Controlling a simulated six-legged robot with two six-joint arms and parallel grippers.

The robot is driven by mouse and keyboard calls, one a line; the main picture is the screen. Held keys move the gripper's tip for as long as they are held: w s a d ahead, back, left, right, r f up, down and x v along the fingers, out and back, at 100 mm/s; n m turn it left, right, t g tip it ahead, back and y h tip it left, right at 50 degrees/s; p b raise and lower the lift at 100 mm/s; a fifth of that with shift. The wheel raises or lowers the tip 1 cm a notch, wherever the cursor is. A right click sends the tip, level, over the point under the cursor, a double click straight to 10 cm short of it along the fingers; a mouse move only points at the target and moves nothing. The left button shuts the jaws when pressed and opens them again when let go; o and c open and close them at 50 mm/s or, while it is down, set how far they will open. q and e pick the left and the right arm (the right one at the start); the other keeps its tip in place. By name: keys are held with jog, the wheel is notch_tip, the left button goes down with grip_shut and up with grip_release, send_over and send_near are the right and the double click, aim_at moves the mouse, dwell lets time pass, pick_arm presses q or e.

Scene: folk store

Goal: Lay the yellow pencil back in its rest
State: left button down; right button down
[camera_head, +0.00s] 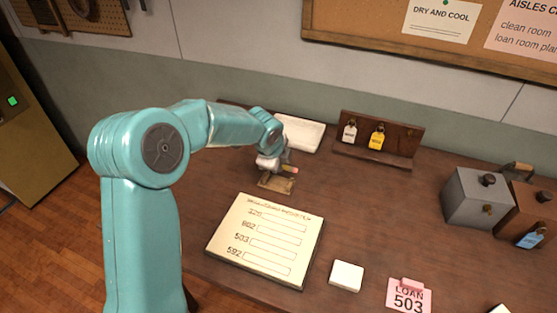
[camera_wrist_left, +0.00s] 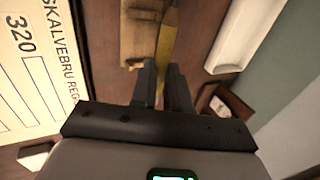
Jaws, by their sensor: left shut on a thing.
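My left gripper (camera_head: 283,163) is shut on the yellow pencil (camera_head: 289,169), and a short end of it with a reddish tip sticks out to the right in the head view. In the left wrist view the pencil (camera_wrist_left: 167,42) runs up from between the fingers of the gripper (camera_wrist_left: 162,85). The wooden rest (camera_head: 275,183) lies on the table just below the gripper in the head view. In the left wrist view the rest (camera_wrist_left: 138,32) is beside the pencil, to its left. I cannot tell whether they touch. My right gripper is not in view.
A cream register board (camera_head: 266,282) lies in front of the rest. A white tray (camera_head: 303,134) is behind it. A wooden tag rack (camera_head: 403,137) stands at the back. A white block (camera_head: 346,275), a pink loan card (camera_head: 409,296) and metal boxes (camera_head: 477,202) are to the right.

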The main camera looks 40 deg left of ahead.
pick_arm(q)
jog(key=shift+s+f+b, duration=0.1)
jog(key=shift+f+b, duration=0.2)
jog(key=shift+f, duration=0.4)
jog(key=shift+w+f+b, duration=0.25)
jog(key=shift+f+b, duration=0.65)
jog(key=shift+f, duration=0.35)
jog(key=shift+s+f+b, duration=0.15)
jog(key=shift+f+b, duration=0.4)
jog(key=shift+w+f, duration=0.2)
jog(key=shift+f, duration=0.2)
jog(key=shift+s, duration=0.1)
jog(key=shift+r, duration=0.1)
jog(key=c, duration=1.2)
grip_release()
jog(key=shift+a, duration=0.1)
jog(key=shift+o, duration=0.8)
